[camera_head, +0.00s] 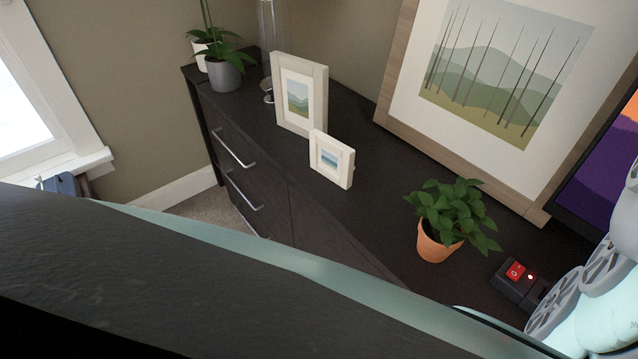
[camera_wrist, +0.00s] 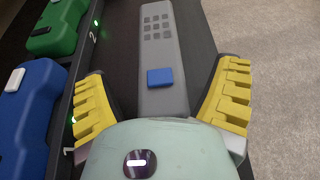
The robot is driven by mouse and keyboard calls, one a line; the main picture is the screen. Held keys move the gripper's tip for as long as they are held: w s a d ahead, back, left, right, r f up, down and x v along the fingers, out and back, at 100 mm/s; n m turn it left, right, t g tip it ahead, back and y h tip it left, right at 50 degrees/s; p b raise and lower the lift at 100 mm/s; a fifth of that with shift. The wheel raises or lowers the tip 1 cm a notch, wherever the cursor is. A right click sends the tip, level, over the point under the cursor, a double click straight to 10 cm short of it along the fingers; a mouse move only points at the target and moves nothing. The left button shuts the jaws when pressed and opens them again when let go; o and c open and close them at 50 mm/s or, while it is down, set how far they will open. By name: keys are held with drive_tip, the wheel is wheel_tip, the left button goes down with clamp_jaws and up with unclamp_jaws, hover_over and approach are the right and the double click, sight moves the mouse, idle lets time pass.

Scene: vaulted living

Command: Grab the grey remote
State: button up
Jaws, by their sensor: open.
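The grey remote (camera_wrist: 163,58) shows in the wrist view as a long grey bar with a grid of darker square buttons near its far end and a blue square part nearer my gripper. It lies lengthwise on a dark surface. My gripper (camera_wrist: 161,88) is open, with a yellow ridged finger on each side of the remote. The remote runs between the fingers, and its near end is hidden behind my gripper's body. I cannot tell whether the fingers touch it. I cannot make out the remote in the head view.
Blue (camera_wrist: 32,105) and green (camera_wrist: 55,28) cases sit in a dark rack left of the remote. Carpet (camera_wrist: 275,110) lies beyond the right edge. In the head view, a potted plant (camera_head: 438,247), two small frames and a large picture (camera_head: 395,105) stand on the dark dresser (camera_head: 345,210).

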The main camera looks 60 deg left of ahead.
drive_tip(key=c, duration=1.3)
drive_tip(key=shift+c, duration=0.3)
drive_tip(key=shift+r, duration=0.15)
